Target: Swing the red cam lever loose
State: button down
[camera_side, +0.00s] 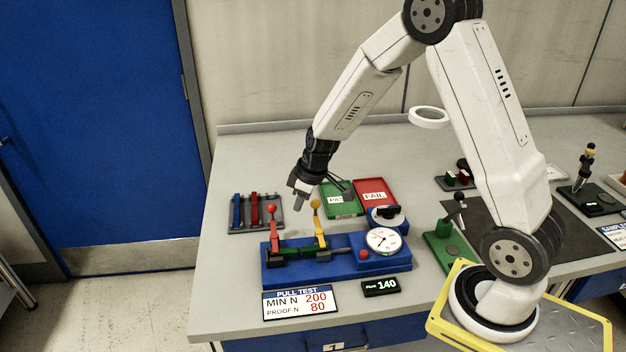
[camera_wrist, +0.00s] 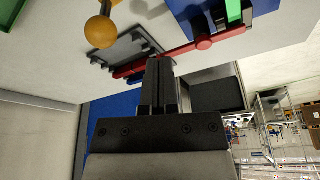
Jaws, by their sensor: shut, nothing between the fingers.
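The red cam lever (camera_side: 274,237) stands nearly upright, with a red ball on top, at the left end of the blue pull-test fixture (camera_side: 338,270). A yellow lever (camera_side: 320,238) with a yellow ball stands to its right. My gripper (camera_side: 300,204) is shut and empty, pointing down between the two balls as seen from the side. In the wrist view, a red bar with a round boss (camera_wrist: 205,43), apparently the red lever, runs from the fixture toward my fingertips (camera_wrist: 159,64). Its end there is hidden or unclear; I cannot tell whether they touch. The yellow ball (camera_wrist: 100,31) is at upper left.
A grey rack (camera_side: 270,226) with blue and red parts lies behind the fixture, left. Green PASS (camera_side: 340,212) and red FAIL (camera_side: 374,186) trays lie behind. A dial gauge (camera_side: 383,240) sits at the fixture's right. A display (camera_side: 381,286) reads 140.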

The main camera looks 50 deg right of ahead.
aim_at(269, 206)
jog(key=shift+w+a+f, duration=0.15)
jog(key=shift+w+a, duration=0.1)
jog(key=shift+w, duration=0.35)
jog(key=shift+w+a+f, duration=0.2)
jog(key=shift+w+a, duration=0.05)
jog(key=shift+w, duration=0.4)
jog(key=shift+w+a+f, duration=0.15)
jog(key=shift+w+a, duration=0.1)
jog(key=shift+w, duration=0.35)
jog(key=shift+w+n, duration=0.35)
jog(key=shift+n, duration=0.45)
jog(key=shift+w+a+n+g+y, duration=0.3)
jog(key=shift+w+n+y, duration=0.2)
jog(key=shift+n, duration=0.5)
jog(key=n, duration=0.1)
jog(key=w+a+n, duration=0.1)
jog(key=shift+n+g+y, duration=0.3)
jog(key=shift+n, duration=0.1)
jog(key=a+n, duration=0.1)
jog(key=n, duration=0.2)
jog(key=w+a+n+g, duration=0.1)
jog(key=a+n, duration=0.1)
jog(key=n, duration=0.1)
jog(key=a+n+g, duration=0.1)
jog(key=n, duration=0.1)
jog(key=shift+w+a+n+y, duration=0.15)
jog(key=shift+w+n+y, duration=0.15)
jog(key=shift+n, duration=0.1)
jog(key=shift+a, duration=0.1)
